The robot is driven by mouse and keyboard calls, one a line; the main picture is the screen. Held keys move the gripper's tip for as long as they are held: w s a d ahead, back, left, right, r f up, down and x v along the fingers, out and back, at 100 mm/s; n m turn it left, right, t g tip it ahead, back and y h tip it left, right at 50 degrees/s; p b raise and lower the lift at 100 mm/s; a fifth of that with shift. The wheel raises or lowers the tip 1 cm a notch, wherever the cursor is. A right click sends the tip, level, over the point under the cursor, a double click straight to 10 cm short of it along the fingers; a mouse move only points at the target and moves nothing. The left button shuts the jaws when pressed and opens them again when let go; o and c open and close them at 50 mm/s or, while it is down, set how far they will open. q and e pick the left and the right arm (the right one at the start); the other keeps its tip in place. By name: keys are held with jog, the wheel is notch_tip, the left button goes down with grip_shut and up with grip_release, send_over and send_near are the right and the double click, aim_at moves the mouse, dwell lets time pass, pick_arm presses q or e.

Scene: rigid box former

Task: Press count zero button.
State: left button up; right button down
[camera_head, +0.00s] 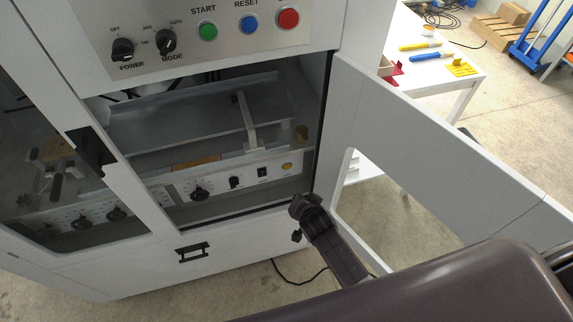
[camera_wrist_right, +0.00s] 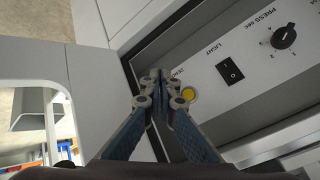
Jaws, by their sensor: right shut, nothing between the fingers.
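The count zero button is a small round yellow button (camera_head: 287,166) at the right end of the control strip inside the machine. In the right wrist view the yellow button (camera_wrist_right: 189,94) sits just right of my fingers, beside partly hidden lettering that reads "ZERO". My right gripper (camera_head: 303,205) is at the lower right corner of the open machine bay, below the button in the head view. In the wrist view its fingers (camera_wrist_right: 156,76) are shut and empty, with the tips left of the button; they appear apart from it. My left gripper is not in view.
A black light switch (camera_wrist_right: 230,71) and a press-time knob (camera_wrist_right: 284,38) share the strip. The open door (camera_head: 440,150) stands right of my gripper. The upper panel has green (camera_head: 208,31), blue (camera_head: 249,24) and red (camera_head: 288,18) buttons. The bay's frame edge lies close to the fingers.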

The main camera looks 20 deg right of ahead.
aim_at(287, 167)
dwell(0.3)
jog(key=w+b, duration=0.4)
jog(key=w, duration=0.5)
jog(key=shift+a, duration=0.15)
dwell(1.3)
jog(key=shift+w+b, duration=0.3)
jog(key=shift+w, duration=0.05)
jog(key=shift+w, duration=0.45)
dwell(0.6)
jog(key=shift+r, duration=0.1)
jog(key=shift+s+p, duration=0.45)
jog(key=shift+s, duration=0.4)
